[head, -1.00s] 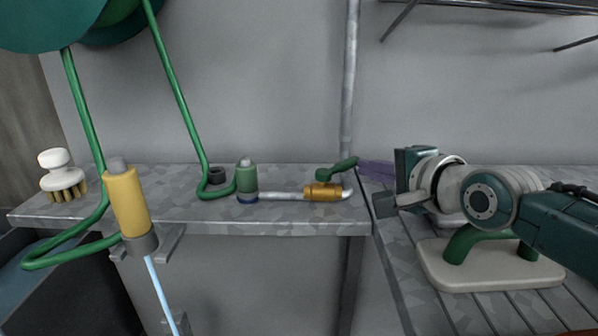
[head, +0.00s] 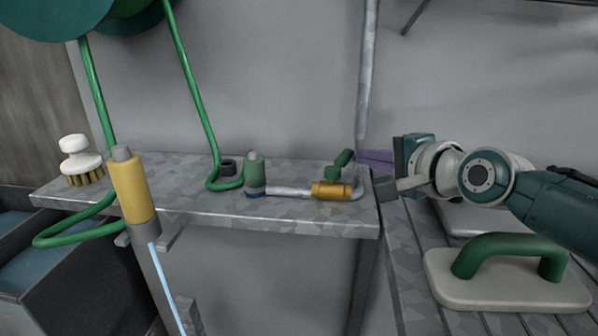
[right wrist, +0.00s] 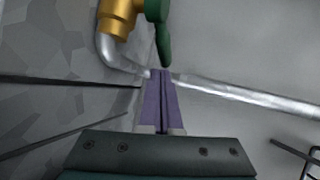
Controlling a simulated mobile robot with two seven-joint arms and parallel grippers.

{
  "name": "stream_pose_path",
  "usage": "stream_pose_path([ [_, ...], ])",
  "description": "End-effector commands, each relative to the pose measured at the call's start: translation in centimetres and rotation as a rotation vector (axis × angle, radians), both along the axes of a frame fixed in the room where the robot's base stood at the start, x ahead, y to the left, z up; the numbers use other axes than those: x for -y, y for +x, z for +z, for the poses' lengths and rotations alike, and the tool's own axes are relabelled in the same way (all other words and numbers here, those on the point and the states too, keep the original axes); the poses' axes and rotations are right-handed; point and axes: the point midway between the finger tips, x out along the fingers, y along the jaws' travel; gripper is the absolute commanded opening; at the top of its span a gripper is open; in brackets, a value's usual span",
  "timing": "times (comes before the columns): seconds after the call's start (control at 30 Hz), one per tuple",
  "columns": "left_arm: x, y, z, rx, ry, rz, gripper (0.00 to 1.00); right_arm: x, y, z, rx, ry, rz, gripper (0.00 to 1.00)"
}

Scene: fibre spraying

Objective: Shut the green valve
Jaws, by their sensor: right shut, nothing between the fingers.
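The green valve handle (head: 340,163) sits on a brass valve body (head: 332,190) in the metal pipe on the shelf. The handle points obliquely back towards the wall and the upright pipe. My right gripper (head: 359,156) comes in from the right, with its purple fingers shut and empty. Its fingertips are right at the handle's free end; I cannot tell if they touch. In the right wrist view, the handle (right wrist: 158,30) ends just ahead of the closed fingertips (right wrist: 160,74), with the brass body (right wrist: 118,14) to its left. My left gripper is not in view.
A green-and-grey fitting (head: 254,174) joins the pipe to a green hose (head: 188,85). A yellow spray nozzle (head: 130,187) hangs at the shelf front with a pale blue streak below. A brush (head: 80,160) stands left. A green-handled float (head: 510,275) lies right.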

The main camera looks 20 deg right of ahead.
Motion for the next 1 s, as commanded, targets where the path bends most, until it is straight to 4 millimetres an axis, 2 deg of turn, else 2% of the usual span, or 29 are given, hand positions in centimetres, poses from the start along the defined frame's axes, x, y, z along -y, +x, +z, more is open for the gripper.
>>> stream_pose_path([
  [0.4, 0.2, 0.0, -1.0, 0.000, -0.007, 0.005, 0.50, -0.6, 1.7, 0.0, 0.002, 0.002, -0.003, 0.00],
  [1.0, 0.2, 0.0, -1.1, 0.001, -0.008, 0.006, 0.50, -0.8, 2.0, 0.0, 0.000, 0.000, -0.002, 0.00],
])
